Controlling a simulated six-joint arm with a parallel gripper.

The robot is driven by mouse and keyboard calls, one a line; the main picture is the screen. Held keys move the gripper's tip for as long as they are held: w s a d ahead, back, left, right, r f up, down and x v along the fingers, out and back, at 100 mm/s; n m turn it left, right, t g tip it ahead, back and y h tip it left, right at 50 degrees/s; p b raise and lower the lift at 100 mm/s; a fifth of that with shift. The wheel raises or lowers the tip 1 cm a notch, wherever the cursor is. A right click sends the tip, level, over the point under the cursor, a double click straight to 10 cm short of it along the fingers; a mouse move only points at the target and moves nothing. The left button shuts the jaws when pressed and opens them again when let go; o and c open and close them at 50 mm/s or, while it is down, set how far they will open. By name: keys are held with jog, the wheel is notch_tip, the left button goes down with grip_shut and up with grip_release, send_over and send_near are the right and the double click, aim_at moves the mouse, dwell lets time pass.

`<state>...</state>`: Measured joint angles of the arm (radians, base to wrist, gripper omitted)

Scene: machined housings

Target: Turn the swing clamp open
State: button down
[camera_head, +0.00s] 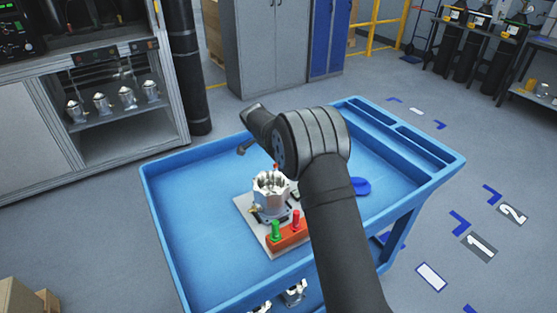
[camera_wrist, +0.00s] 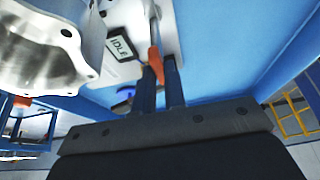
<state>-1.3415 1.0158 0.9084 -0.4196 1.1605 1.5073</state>
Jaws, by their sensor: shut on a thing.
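The swing clamp's orange handle (camera_wrist: 154,58) shows in the wrist view, pointing down from the pale fixture plate (camera_wrist: 150,15). My gripper (camera_wrist: 159,70) is shut on this orange handle, one dark finger on each side. The silvery machined housing (camera_wrist: 38,50) fills the upper left of the wrist view. In the head view the housing (camera_head: 270,193) stands upright on the light plate (camera_head: 247,214). My gripper's fingers are hidden there behind my arm, and most of the clamp is hidden too.
A small IDLE display (camera_wrist: 120,47) sits beside the handle. An orange block (camera_head: 288,236) with green and red knobs is at the plate's front. A blue object (camera_head: 362,187) lies right of my arm. The blue cart's (camera_head: 185,230) left side is clear.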

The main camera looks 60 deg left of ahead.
dwell(0.4)
jog(key=c, duration=1.5)
grip_release()
jog(key=v, duration=1.7)
jog(key=shift+r, duration=0.25)
jog(key=shift+f, duration=0.1)
jog(key=x, duration=1.7)
jog(key=shift+f, duration=0.15)
